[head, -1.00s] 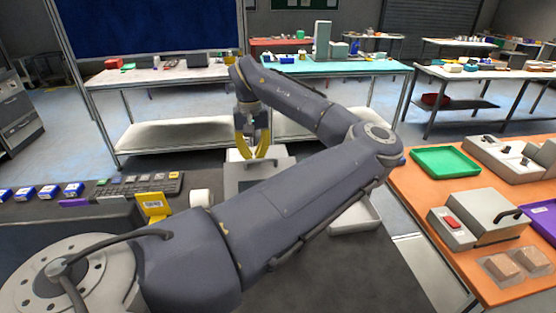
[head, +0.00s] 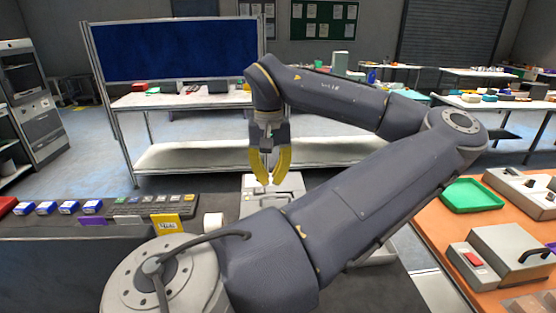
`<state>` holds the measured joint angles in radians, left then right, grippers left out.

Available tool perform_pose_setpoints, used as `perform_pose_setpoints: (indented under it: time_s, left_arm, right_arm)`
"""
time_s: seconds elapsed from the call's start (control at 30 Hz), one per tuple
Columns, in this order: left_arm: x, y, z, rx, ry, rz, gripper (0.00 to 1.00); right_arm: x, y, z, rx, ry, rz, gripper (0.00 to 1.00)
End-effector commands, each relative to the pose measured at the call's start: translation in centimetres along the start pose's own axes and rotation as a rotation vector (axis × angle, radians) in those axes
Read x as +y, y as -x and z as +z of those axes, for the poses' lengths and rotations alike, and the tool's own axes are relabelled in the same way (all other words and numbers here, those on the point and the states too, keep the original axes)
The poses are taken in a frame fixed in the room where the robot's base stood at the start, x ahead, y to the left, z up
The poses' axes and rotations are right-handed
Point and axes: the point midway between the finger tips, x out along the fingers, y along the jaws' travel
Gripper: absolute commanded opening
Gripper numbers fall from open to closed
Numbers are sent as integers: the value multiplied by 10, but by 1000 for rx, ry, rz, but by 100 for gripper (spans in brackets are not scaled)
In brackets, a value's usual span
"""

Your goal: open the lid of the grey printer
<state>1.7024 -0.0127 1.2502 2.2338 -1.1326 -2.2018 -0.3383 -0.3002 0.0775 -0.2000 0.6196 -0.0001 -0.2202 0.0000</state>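A light grey boxy device (head: 291,185), which looks like the grey printer, stands on the dark table below my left gripper. My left arm hides much of its front and right side. I cannot make out its lid clearly, or whether it is raised. My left gripper (head: 270,183) points down over the device's top, its yellow fingers slightly apart with nothing seen between them. Whether the tips touch the device is unclear. My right gripper is not in view.
A white roll (head: 213,222) and yellow labelled card (head: 167,224) stand left of the device. Several blue-and-white boxes (head: 46,208) line the dark table. On the orange table at right are a green tray (head: 473,195) and a grey box with black handle (head: 508,252).

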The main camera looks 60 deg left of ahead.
Motion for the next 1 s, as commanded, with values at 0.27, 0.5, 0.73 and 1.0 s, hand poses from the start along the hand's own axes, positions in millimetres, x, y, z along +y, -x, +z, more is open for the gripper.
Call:
perform_pose_setpoints:
  time_s: [0.27, 0.5, 0.73, 1.0]
  left_arm:
    - [0, 0, 0, 0, -1, 0, 0]
    - [0, 0, 0, 1, -1, 0, 0]
    - [0, 0, -1, 1, -1, 0, 0]
    - [0, 0, -1, 1, -1, 0, 0]
  right_arm:
    - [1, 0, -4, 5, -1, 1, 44]
    - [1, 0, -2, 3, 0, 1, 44]
    - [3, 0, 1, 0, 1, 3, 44]
    - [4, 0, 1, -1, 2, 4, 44]
